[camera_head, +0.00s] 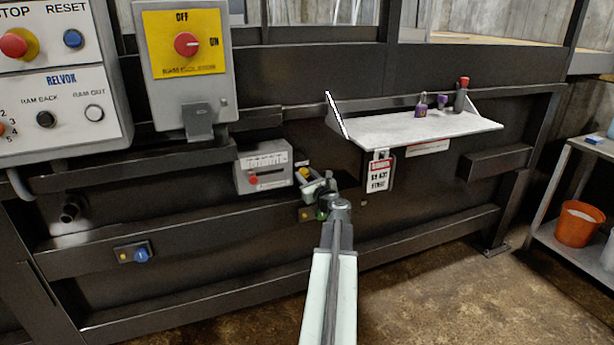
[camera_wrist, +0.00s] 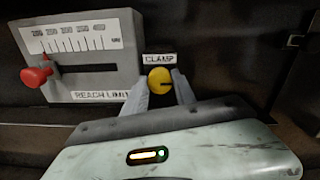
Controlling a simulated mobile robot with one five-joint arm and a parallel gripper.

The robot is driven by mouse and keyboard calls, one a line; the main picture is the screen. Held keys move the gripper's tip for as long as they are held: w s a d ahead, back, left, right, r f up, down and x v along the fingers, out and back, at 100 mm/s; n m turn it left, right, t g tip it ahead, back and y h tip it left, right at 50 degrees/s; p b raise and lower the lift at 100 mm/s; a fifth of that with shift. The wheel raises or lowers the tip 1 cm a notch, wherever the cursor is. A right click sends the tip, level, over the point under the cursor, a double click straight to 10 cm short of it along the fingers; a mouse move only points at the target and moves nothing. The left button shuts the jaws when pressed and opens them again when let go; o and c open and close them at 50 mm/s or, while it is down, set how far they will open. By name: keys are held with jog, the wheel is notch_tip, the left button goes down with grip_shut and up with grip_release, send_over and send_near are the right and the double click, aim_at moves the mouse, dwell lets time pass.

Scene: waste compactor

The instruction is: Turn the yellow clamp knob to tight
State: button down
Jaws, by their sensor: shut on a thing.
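The yellow clamp knob (camera_wrist: 160,80) sits under a small "CLAMP" label (camera_wrist: 160,59) in the wrist view. A dark line runs from its middle toward the right. My gripper (camera_wrist: 160,88) has one finger on each side of the knob and is shut on it. In the head view my gripper (camera_head: 320,188) reaches the machine's front just right of the grey reach limit box and largely hides the knob. Any tight or loose marks around the knob cannot be made out.
The grey "REACH LIMIT" box (camera_wrist: 85,55) with a red slider knob (camera_wrist: 36,76) is close on the left. A white shelf (camera_head: 410,128) juts out at the upper right, with a purple padlock (camera_head: 421,106) on it. A blue knob (camera_head: 140,255) sits lower left.

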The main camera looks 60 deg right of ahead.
jog(key=n, duration=0.4)
jog(key=shift+s+n, duration=0.15)
jog(key=shift+n, duration=0.15)
jog(key=n, duration=0.8)
jog(key=shift+a+n+g, duration=0.1)
jog(key=shift+n+g, duration=0.2)
jog(key=shift+n, duration=2)
jog(key=c, duration=1)
grip_release()
jog(key=shift+p, duration=0.3)
